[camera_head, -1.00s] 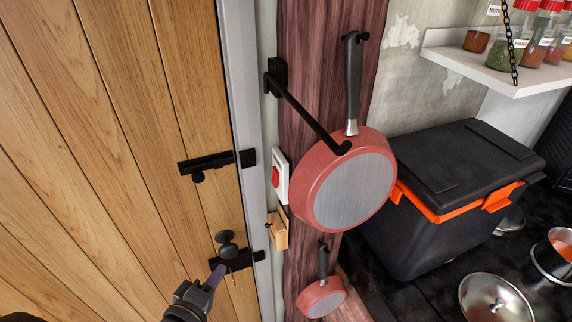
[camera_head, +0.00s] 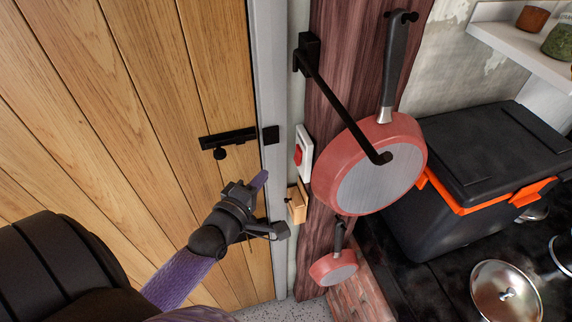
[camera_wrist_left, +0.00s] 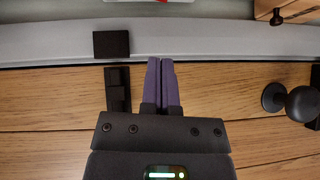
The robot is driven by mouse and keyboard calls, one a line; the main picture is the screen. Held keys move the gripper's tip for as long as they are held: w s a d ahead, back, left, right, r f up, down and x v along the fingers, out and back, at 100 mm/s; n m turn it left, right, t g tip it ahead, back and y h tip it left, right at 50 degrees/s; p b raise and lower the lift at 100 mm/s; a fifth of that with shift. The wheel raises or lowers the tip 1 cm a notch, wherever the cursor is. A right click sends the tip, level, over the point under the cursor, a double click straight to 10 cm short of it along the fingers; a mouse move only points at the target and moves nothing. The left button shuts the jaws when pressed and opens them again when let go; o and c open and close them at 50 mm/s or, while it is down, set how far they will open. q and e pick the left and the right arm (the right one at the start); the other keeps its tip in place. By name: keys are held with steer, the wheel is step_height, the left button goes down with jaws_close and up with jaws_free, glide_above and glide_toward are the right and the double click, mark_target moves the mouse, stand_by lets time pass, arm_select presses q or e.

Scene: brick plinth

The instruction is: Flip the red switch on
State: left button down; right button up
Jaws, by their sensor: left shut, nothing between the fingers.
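The red switch (camera_head: 298,156) sits in a white plate (camera_head: 306,147) on the wall strip, between the door frame and the large hanging pan. My left gripper (camera_head: 262,180) is shut and empty in front of the door, to the left of and a little below the switch, apart from it. In the left wrist view its purple fingers (camera_wrist_left: 161,84) are together and point toward the grey door frame. My right gripper is not in view.
A large red pan (camera_head: 372,175) hangs right of the switch, near a black hook bar (camera_head: 340,100). A small wooden box (camera_head: 297,204) is below the switch. The wooden door (camera_head: 100,110) has a black latch (camera_head: 228,138). A smaller pan (camera_head: 334,268) hangs lower.

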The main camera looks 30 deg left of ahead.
mark_target(295, 160)
arm_select(q)
steer(key=w, duration=0.3)
steer(key=shift+w+f, duration=0.1)
steer(key=shift+w, duration=0.3)
steer(key=shift+w+d+f, duration=0.15)
steer(key=shift+w+d, duration=0.45)
steer(key=shift+w, duration=0.05)
steer(key=shift+w+d+f, duration=0.15)
steer(key=shift+w+d, duration=0.4)
steer(key=shift+w, duration=0.05)
steer(key=shift+w+d+f+t+b, duration=0.1)
steer(key=shift+w+d+t+b, duration=0.1)
steer(key=shift+d+t+b, duration=0.15)
steer(key=shift+a+f, duration=0.1)
steer(key=shift+a, duration=0.05)
